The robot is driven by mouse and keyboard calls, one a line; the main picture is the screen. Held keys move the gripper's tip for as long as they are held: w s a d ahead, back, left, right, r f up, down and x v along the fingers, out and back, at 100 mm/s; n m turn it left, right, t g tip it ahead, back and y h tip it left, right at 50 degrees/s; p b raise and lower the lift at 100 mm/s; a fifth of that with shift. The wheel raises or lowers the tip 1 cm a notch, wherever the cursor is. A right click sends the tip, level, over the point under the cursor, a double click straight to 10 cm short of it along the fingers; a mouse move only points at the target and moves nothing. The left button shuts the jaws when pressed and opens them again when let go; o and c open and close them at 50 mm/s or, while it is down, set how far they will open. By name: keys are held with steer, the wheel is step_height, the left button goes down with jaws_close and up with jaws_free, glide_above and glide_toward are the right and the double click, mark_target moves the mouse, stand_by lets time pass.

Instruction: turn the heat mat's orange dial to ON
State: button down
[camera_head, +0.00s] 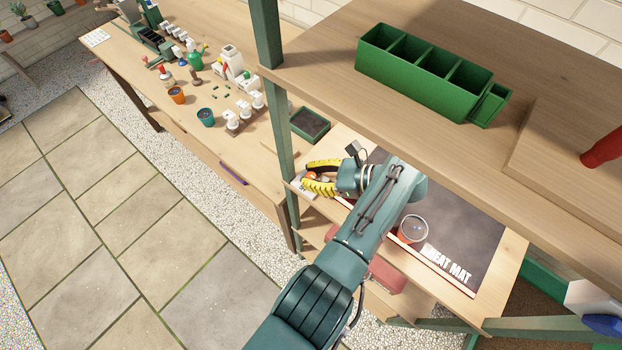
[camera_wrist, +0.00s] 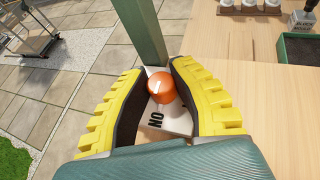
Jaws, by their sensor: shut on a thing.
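The orange dial (camera_wrist: 162,86) shows between my fingertips in the wrist view, with a white pointer line on its top. It sits on a light plate (camera_wrist: 180,122) with the word ON printed on it. The line does not point at the word ON. My gripper (camera_wrist: 158,82) has its yellow ribbed fingers around the dial, shut on it. In the head view my gripper (camera_head: 312,178) is at the left end of the dark heat mat (camera_head: 465,225), and only a bit of orange shows there. The plate (camera_head: 298,188) is partly hidden by the fingers.
A green post (camera_wrist: 137,30) stands close beyond the dial. A cup (camera_head: 412,229) stands on the mat. A shelf with a green divided planter (camera_head: 425,72) overhangs the mat. A soil tray (camera_head: 310,124) lies left of the mat, and a long bench (camera_head: 215,140) holds pots and bottles.

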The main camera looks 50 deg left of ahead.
steer(key=shift+f, duration=0.15)
steer(key=c, duration=1.1)
jaws_free()
steer(key=shift+c, duration=0.2)
steer(key=v, duration=0.7)
steer(key=shift+w+d, duration=0.15)
